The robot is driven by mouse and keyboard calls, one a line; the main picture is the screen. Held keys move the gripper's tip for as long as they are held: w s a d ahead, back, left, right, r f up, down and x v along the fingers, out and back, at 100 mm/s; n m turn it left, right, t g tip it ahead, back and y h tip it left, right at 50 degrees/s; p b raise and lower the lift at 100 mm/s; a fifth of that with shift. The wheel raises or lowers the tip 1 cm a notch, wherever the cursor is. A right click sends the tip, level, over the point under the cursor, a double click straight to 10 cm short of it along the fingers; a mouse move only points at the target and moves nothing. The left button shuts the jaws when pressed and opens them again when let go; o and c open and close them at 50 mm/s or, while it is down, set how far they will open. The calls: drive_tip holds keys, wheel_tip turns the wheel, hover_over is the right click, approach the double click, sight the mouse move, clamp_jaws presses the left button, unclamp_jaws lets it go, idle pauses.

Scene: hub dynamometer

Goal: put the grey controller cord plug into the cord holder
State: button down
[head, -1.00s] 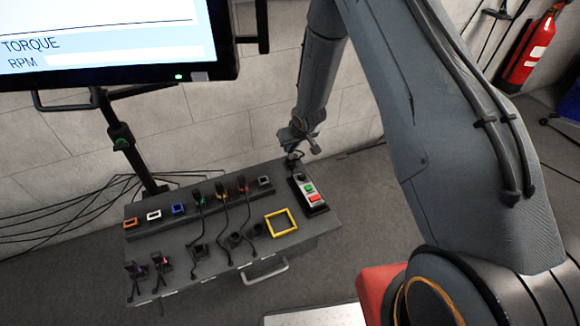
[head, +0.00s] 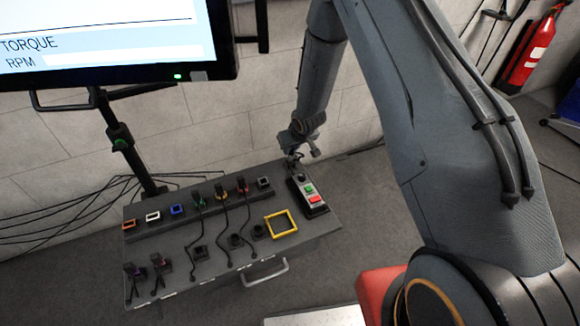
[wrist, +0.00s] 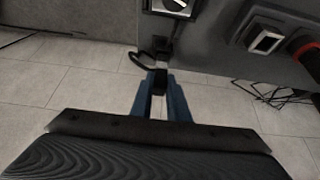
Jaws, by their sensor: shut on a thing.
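My gripper (wrist: 159,98) has blue fingers shut on a small dark plug (wrist: 160,80), which I take to be the controller cord plug. Its dark cord (wrist: 141,61) loops to the left and up to a small black block (wrist: 160,45) at the bench edge, beside the controller box (wrist: 178,5). In the head view my gripper (head: 293,156) is at the bench's back right corner, just behind the controller box (head: 308,194) with its green and red buttons. The plug is too small to make out there. I cannot tell for sure which fitting is the cord holder.
A row of coloured sockets runs along the back of the bench (head: 310,236), several with plugs and cords. A light-framed socket (wrist: 265,42) is nearest the controller. Small black holders (head: 236,241) and a yellow square frame (head: 281,223) are in front. A monitor (head: 110,45) overhangs upper left.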

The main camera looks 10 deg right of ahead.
drive_tip(key=shift+f+b, duration=0.7)
drive_tip(key=shift+f, duration=0.5)
drive_tip(key=c, duration=1.6)
unclamp_jaws()
drive_tip(key=shift+v, duration=3.9)
drive_tip(key=shift+r, duration=0.1)
